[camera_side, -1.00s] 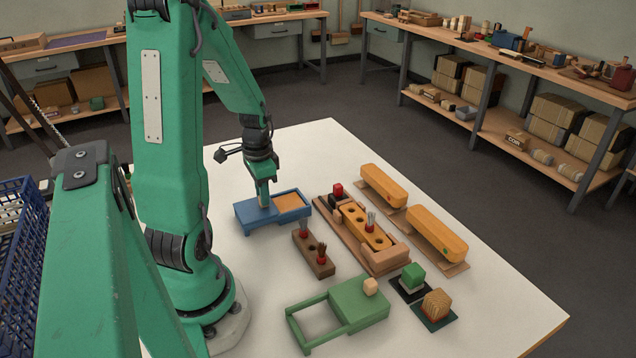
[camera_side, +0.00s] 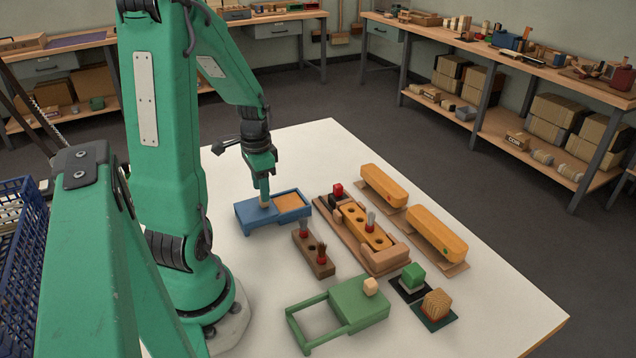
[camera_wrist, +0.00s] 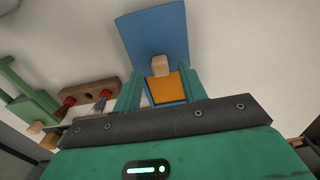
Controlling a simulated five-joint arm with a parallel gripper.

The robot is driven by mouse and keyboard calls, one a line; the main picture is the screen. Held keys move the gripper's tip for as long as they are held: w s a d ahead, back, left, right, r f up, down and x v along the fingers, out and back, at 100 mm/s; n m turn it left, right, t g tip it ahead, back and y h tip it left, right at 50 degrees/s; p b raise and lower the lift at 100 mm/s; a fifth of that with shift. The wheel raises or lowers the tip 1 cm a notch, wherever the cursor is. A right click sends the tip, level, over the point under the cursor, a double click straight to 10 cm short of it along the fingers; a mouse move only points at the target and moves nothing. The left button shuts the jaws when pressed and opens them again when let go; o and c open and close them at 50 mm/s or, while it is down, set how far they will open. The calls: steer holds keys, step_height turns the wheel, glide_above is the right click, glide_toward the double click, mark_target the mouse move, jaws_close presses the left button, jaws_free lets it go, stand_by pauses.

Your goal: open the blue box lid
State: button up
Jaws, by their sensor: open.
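The blue box (camera_side: 291,212) stands on the white table. Its blue lid (camera_side: 248,214) lies toward the left, with a small pale knob (camera_side: 264,204) on top. The right part of the box is uncovered and shows an orange inside (camera_side: 289,202). In the wrist view the lid (camera_wrist: 155,32) and knob (camera_wrist: 160,66) are ahead, with the orange inside (camera_wrist: 164,89) nearer. My gripper (camera_side: 263,184) is just above the knob, its fingers apart and nothing held. In the wrist view my gripper (camera_wrist: 160,84) frames the knob; whether it touches cannot be told.
A green box (camera_side: 360,302) with its own pale knob stands at the front. A brown block with brushes (camera_side: 313,256) and an orange holed block in a wooden tray (camera_side: 366,225) are to the right. Two long orange pieces (camera_side: 436,233) lie beyond.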

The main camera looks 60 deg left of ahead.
steer(key=shift+r, duration=2.95)
steer(key=shift+w+d+r, duration=0.2)
steer(key=shift+d+r, duration=0.05)
steer(key=shift+d, duration=0.05)
steer(key=d+r+t, duration=0.2)
steer(key=d+r, duration=0.3)
steer(key=d, duration=0.6)
steer(key=w+d+r+t, duration=0.1)
steer(key=d+r+t, duration=0.2)
steer(key=d, duration=0.8)
step_height(320, 180, up, 3)
steer(key=shift+w+d+f+t, duration=0.15)
steer(key=shift+w+d+t, duration=0.05)
steer(key=shift+t, duration=0.1)
